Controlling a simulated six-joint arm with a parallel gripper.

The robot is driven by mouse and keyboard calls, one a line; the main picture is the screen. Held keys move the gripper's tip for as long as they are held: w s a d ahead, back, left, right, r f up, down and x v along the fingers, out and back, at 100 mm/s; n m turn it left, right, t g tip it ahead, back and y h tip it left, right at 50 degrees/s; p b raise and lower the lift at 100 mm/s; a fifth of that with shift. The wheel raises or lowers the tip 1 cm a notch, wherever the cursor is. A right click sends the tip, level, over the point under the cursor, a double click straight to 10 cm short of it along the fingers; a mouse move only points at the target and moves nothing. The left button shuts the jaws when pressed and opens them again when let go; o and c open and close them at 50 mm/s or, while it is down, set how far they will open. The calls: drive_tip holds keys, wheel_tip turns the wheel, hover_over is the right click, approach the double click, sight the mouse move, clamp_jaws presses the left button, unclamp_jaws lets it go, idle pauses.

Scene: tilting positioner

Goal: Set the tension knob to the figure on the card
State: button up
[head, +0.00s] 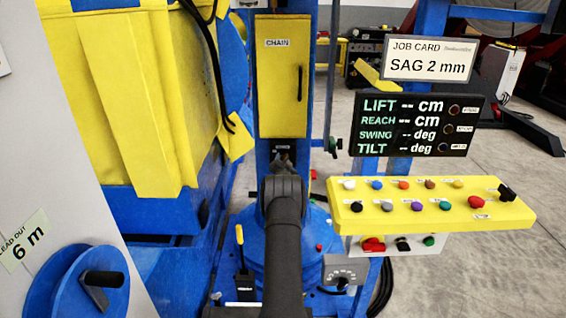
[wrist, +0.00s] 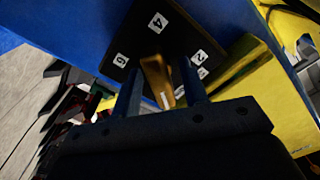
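The job card (head: 429,64) at the upper right of the head view reads SAG 2 mm. The tension knob (wrist: 156,78) is a brass-coloured bar with a white line at its lower end in the wrist view. It sits on a black dial plate (wrist: 180,40) with white number labels, 4, 6 and 2 among them. My gripper (wrist: 162,68) is at the knob, one finger on each side. The fingers look apart, with a dark gap beside the knob on the right. In the head view my gripper (head: 283,163) is at the column below the CHAIN door and hides most of the plate.
The yellow CHAIN door (head: 283,90) is above my gripper. A readout board (head: 415,124) shows dashes for lift, reach, swing and tilt. A yellow button panel (head: 430,207) stands at right. A blue reel (head: 82,285) and a yellow-blue machine (head: 130,110) are at left.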

drive_tip(key=c, duration=0.9)
drive_tip(key=shift+o, duration=0.2)
drive_tip(key=shift+m, duration=0.3)
drive_tip(key=o, duration=0.9)
drive_tip(key=shift+c, duration=0.2)
drive_tip(key=shift+s, duration=0.1)
drive_tip(key=s, duration=1.7)
